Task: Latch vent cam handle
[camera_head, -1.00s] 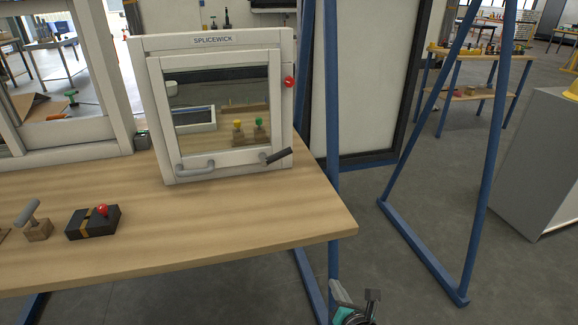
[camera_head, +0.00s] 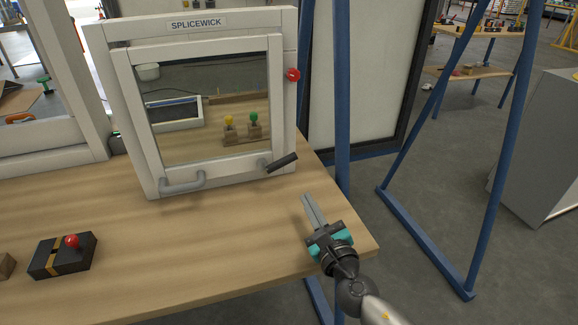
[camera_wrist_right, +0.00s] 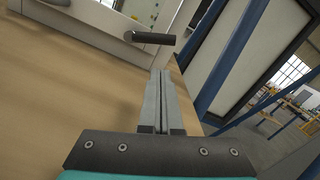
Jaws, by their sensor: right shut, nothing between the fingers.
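The vent window is a white framed unit labelled SPLICEWICK (camera_head: 197,23), standing upright on the wooden table. The black cam handle (camera_head: 282,162) sits at the lower right of its inner sash and slants up to the right. It also shows in the right wrist view (camera_wrist_right: 152,38), near the top, just beyond my fingertips. My right gripper (camera_head: 309,198) is shut and empty over the table's right end, below the handle in the picture and apart from it. In the right wrist view its two fingers (camera_wrist_right: 160,75) lie together. My left gripper is not in view.
A grey pull handle (camera_head: 183,184) is at the sash's lower left. A red knob (camera_head: 293,74) is on the frame's right side. A black box with a red knob (camera_head: 62,256) lies on the table (camera_head: 200,240). Blue posts (camera_head: 342,100) stand right of the table. The table's front middle is clear.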

